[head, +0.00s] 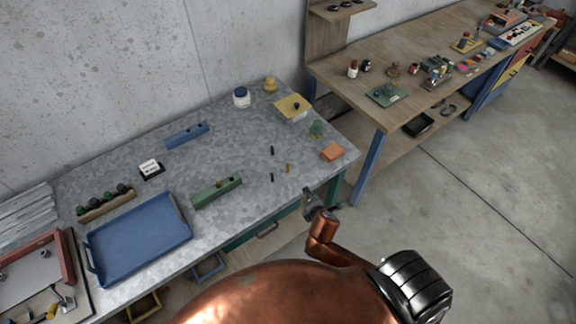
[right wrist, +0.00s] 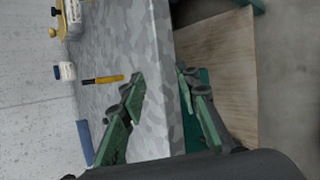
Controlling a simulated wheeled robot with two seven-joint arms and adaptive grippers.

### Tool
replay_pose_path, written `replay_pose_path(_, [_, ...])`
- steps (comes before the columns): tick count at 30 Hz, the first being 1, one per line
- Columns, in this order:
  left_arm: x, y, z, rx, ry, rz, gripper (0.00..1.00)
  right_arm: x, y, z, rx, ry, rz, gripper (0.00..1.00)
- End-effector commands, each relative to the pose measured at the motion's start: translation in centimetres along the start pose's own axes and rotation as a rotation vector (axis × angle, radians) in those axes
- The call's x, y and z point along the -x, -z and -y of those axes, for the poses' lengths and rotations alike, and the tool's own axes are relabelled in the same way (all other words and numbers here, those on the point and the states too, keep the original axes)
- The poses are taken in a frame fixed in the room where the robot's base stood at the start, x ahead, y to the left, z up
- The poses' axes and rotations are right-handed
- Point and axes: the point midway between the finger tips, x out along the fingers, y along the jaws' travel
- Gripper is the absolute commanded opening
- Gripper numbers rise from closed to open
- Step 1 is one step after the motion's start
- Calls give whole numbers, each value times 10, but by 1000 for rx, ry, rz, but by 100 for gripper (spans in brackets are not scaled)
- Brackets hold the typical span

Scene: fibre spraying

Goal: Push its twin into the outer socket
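A green block (head: 217,192) with dark round marks on top lies on the grey table. I cannot tell whether these are empty sockets or seated parts. Right of it stand two similar small black pegs (head: 271,150) (head: 271,177) and a yellowish peg (head: 289,168). In the right wrist view, a thin yellow-and-dark piece (right wrist: 103,79) lies left of the fingers. My right gripper (right wrist: 160,77) is open and empty, its green-faced fingers apart at the table's front edge. In the head view my copper arm reaches that edge; the fingers are not clear there. My left gripper is not in view.
The table (head: 215,150) also bears a blue tray (head: 140,240), a blue block (head: 187,135), a white jar (head: 241,98), a yellow-topped box (head: 292,108) and an orange block (head: 332,152). Bare tabletop surrounds the pegs. A wooden workbench (head: 350,78) stands at the right.

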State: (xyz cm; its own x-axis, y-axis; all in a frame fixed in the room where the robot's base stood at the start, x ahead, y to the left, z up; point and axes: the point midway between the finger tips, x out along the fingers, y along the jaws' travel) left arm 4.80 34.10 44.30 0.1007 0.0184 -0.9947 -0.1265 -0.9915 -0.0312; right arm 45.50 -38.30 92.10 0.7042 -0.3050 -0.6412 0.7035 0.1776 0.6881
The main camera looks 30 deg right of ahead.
Motion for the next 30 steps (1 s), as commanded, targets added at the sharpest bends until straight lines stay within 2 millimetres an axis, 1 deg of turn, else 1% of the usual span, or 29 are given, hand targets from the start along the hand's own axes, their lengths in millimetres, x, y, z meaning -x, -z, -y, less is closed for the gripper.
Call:
replay_pose_path(1, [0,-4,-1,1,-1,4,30,-7,0,-6,87,-23,6,30])
replay_pose_path(6, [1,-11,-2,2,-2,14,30,-17,2,-36,390,-120,33,30])
replay_pose_path(15, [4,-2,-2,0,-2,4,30,-30,8,-87,994,-289,126,30])
replay_pose_path(18, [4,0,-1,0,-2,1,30,-33,11,-97,1146,-325,155,30])
replay_pose_path(22, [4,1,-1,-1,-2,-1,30,-42,13,-104,1219,-342,170,30])
replay_pose_path(30, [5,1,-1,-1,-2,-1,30,-68,13,-114,1216,-342,169,30])
